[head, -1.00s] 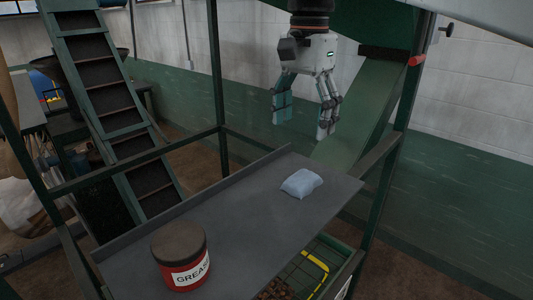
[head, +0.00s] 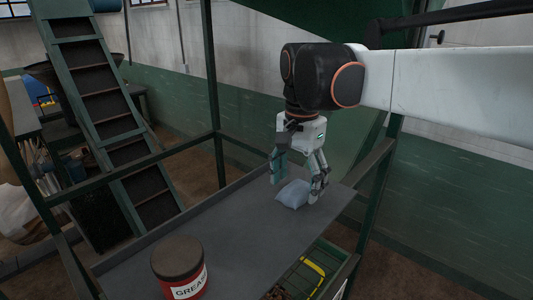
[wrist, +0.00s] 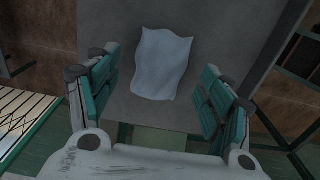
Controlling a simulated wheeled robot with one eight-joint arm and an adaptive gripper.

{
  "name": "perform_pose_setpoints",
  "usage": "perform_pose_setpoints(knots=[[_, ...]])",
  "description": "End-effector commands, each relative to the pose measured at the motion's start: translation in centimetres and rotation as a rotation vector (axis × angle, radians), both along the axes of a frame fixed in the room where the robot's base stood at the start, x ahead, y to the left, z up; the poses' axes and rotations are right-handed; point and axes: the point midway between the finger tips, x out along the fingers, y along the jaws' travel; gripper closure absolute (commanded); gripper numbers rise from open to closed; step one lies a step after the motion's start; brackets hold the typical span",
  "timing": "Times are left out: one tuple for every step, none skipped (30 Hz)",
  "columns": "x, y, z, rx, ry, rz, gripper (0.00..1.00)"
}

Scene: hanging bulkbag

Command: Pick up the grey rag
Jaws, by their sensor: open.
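The grey rag (head: 293,194) is a pale blue-grey, folded cloth lying on the dark grey shelf (head: 235,226), near its right end. My gripper (head: 294,186) is open just above and around the far side of the rag, with one finger to its left and one to its right in the head view. In the wrist view the rag (wrist: 162,64) lies between and a little beyond the two teal fingers (wrist: 160,92). Neither finger visibly grips it. Whether a fingertip touches the rag or shelf I cannot tell.
A red grease tin (head: 180,267) with a dark lid stands at the shelf's front left. Green frame posts (head: 214,90) rise around the shelf. A green crate (head: 318,262) with a yellow item sits below the right edge. The shelf's middle is clear.

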Motion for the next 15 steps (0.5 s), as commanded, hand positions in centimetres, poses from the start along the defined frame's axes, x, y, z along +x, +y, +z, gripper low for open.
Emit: perform_pose_setpoints(knots=[[-0.21,0.1,-0.24,0.0,0.0,0.003,0.27],[-0.19,0.09,-0.35,0.0,0.0,0.003,0.27],[-0.18,0.08,-0.44,0.0,0.0,0.002,0.27],[-0.16,0.08,-0.47,0.0,0.0,0.002,0.27],[-0.15,0.06,-0.49,0.0,0.0,0.002,0.27],[-0.13,0.06,-0.49,0.0,0.0,0.001,0.27],[-0.12,0.05,-0.49,0.0,0.0,0.001,0.27],[-0.11,0.03,-0.49,0.0,0.0,0.001,0.27],[-0.09,0.03,-0.49,0.0,0.0,0.001,0.27],[-0.08,0.02,-0.48,0.0,0.0,0.001,0.33],[-0.06,0.02,-0.48,0.0,0.0,0.0,0.4],[-0.05,0.01,-0.48,0.0,0.0,0.0,0.49],[-0.04,0.01,-0.48,0.0,0.0,0.0,0.56],[-0.03,0.0,-0.48,0.0,0.0,0.0,0.63],[-0.01,-0.01,-0.48,0.0,0.0,0.0,0.7]])
